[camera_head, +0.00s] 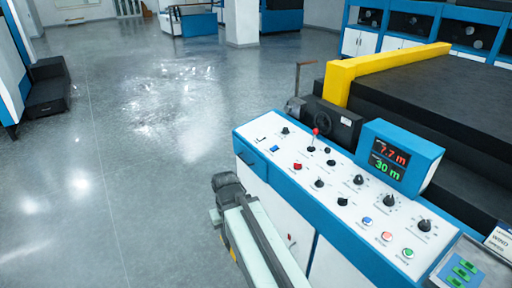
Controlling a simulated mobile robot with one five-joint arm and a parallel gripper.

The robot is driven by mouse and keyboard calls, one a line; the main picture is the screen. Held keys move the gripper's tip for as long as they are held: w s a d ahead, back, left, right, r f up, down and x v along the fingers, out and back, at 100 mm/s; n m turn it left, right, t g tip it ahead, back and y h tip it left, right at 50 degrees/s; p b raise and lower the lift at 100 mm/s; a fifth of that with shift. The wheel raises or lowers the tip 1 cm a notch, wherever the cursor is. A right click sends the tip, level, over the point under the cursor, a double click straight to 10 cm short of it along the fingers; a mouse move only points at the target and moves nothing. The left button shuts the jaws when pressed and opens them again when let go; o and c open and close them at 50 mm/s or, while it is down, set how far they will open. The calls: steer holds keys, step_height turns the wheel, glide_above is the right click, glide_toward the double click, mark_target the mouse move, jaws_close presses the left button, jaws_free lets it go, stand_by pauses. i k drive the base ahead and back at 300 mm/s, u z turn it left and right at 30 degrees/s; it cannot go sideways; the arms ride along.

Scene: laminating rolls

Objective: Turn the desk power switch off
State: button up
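The control desk (338,232) is a long blue and white cabinet with a sloped white top, running from the centre to the lower right. Its top carries a red-tipped lever (315,132), a blue switch (274,149), several black knobs, and blue, red and green buttons. A small red and dark fitting (291,240) shows on its white front, beside my arm. No label is readable, so I cannot tell which control is the power switch or its position. My arm's pale and dark links stand left of the desk front; no gripper fingers show.
A display box (401,157) reading 7.7 m and 30 m stands on the desk's back edge. Behind it are a black machine bed (435,95) and a yellow bar (380,66). A panel with green switches (462,271) is at lower right. The grey floor (110,160) on the left is clear.

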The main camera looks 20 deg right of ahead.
mark_target(297, 165)
steer(key=u, duration=0.4)
steer(key=i, duration=1)
steer(key=u, duration=0.35)
steer(key=k, duration=0.7)
steer(key=u, duration=0.2)
steer(key=i, duration=0.7)
steer(key=z, duration=0.1)
